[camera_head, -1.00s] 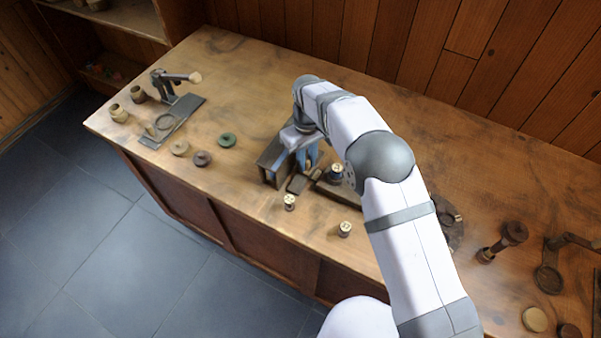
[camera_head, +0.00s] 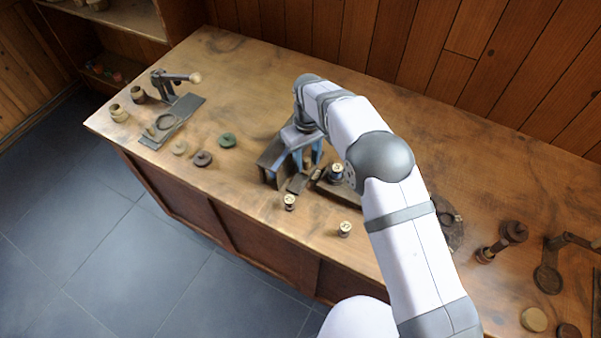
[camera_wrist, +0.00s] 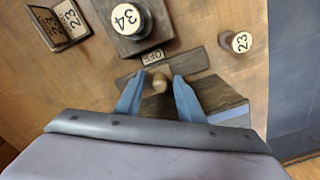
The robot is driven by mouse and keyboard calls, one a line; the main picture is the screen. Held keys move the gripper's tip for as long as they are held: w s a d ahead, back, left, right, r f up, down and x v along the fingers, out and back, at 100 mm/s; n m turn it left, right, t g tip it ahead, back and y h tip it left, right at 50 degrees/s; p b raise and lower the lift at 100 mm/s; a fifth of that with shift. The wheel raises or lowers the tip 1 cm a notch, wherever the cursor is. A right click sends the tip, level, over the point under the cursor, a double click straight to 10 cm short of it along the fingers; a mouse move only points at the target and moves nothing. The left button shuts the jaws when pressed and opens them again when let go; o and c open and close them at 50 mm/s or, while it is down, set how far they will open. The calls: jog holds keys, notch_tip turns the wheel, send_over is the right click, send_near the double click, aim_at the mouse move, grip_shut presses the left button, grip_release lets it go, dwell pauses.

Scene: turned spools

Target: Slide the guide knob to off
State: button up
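The guide knob (camera_wrist: 158,82) is a small brass-brown peg in the wrist view. It stands by a dark guide bar (camera_wrist: 193,64), close to a small pale plate marked OFF (camera_wrist: 152,57). My gripper (camera_wrist: 159,76) is open, with one blue finger on each side of the knob. Small gaps seem to show between knob and fingers; contact is not clear. In the head view my gripper (camera_head: 307,157) is low over the guide fixture (camera_head: 271,163), and the knob is hard to make out there.
A dark spool marked 34 (camera_wrist: 126,18) sits on a block beyond the guide bar. A spool marked 23 (camera_wrist: 240,42) stands to the right. An open number card (camera_wrist: 58,24) lies at upper left. In the head view, another pale-topped spool (camera_head: 345,229) stands near the bench's front edge.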

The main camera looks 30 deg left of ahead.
aim_at(307, 159)
jog(key=shift+r+p, duration=2.3)
jog(key=shift+r, duration=1.15)
grip_shut()
jog(key=shift+r, duration=0.1)
notch_tip(307, 159, up, 4)
jog(key=p, duration=0.3)
jog(key=c, duration=0.8)
grip_release()
